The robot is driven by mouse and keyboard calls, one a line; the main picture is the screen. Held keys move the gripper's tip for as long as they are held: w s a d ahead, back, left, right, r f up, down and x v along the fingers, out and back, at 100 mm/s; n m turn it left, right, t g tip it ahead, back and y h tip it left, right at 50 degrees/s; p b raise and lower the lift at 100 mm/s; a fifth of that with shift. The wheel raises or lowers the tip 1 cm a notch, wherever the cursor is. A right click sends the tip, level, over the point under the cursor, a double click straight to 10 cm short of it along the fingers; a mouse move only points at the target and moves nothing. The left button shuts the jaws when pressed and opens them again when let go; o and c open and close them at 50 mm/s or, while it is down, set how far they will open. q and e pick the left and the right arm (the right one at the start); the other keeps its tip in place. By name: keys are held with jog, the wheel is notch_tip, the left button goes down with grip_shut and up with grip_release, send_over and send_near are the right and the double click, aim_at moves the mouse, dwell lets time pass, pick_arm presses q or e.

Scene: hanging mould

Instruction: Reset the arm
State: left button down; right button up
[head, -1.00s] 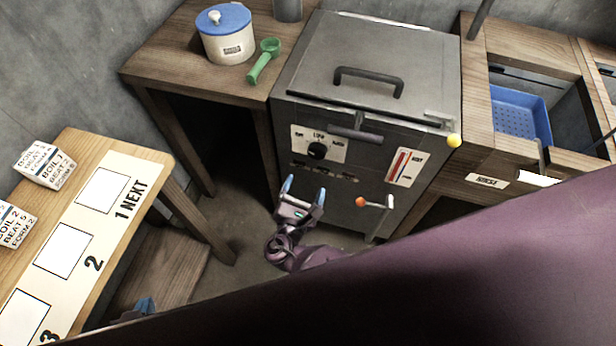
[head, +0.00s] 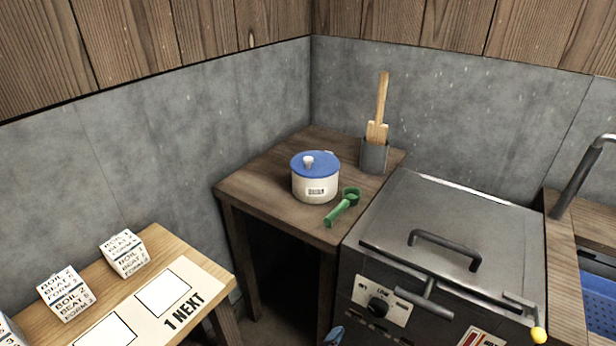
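Only one blue fingertip (head: 333,336) shows at the bottom edge in the head view, in front of the lower left of the grey metal machine (head: 450,215). It appears to belong to my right gripper; the rest of that gripper is below the picture, so its opening is hidden. My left gripper is not in view. No arm link shows.
A wooden side table (head: 262,190) holds a white pot with a blue lid (head: 316,182), a green scoop (head: 343,207) and a grey holder (head: 374,156) with wooden paddles. A card bench (head: 190,262) stands left. A blue basket (head: 598,300) is at right.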

jog(key=s+d+r+m+g+y+p, duration=0.15)
jog(key=s+d+r+m+y, duration=0.85)
jog(key=m, duration=1)
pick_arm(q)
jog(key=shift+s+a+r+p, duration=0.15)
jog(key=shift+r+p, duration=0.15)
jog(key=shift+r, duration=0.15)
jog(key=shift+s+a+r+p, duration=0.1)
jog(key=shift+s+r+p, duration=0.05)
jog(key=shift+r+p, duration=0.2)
pick_arm(e)
jog(key=s+d+f+g+h, duration=0.1)
jog(key=s+d+h, duration=0.1)
jog(key=s+d, duration=0.6)
jog(key=shift+s+f+m, duration=0.35)
jog(key=shift+s+m, duration=0.05)
jog(key=shift+s, duration=0.2)
